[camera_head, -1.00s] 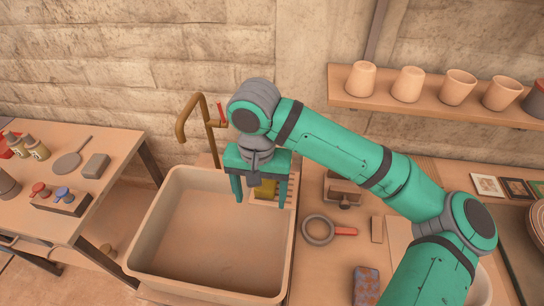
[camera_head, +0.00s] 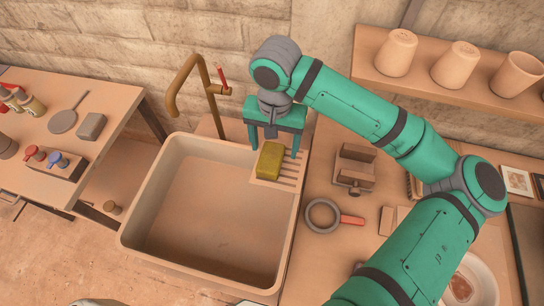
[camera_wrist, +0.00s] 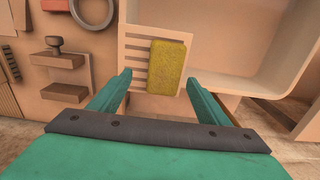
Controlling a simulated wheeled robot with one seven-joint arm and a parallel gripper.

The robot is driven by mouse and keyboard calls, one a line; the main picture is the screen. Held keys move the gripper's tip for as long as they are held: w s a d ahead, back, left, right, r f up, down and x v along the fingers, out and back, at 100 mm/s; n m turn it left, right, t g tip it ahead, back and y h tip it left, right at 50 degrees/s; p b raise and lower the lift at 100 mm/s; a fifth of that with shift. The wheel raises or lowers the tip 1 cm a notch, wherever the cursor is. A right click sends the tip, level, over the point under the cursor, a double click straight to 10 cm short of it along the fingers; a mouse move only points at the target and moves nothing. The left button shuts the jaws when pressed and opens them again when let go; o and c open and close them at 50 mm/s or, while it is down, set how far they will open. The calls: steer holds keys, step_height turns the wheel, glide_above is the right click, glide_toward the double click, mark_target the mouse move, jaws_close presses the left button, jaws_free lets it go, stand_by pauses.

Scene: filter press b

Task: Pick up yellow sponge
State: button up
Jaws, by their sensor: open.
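The yellow sponge (camera_head: 270,160) lies on the ribbed ledge (camera_head: 291,170) at the back right corner of the sink.
The sink basin (camera_head: 132,222) is empty. A brass tap (camera_head: 172,98) with a red handle stands behind it, left of my gripper. A cup shelf (camera_head: 430,80) is above.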

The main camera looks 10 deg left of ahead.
mark_target(271, 156)
steer(key=shift+s+a+f, duration=0.1)
steer(key=shift+a+f, duration=0.05)
steer(key=shift+f, duration=0.75)
steer(key=shift+s+a+f, duration=0.1)
steer(key=shift+f, duration=0.8)
steer(key=shift+s+a+f, duration=0.1)
steer(key=shift+a+f, duration=0.05)
steer(key=shift+f, duration=0.75)
steer(key=c, duration=1.2)
steer(key=shift+w+r, duration=0.1)
steer(key=shift+r, duration=0.05)
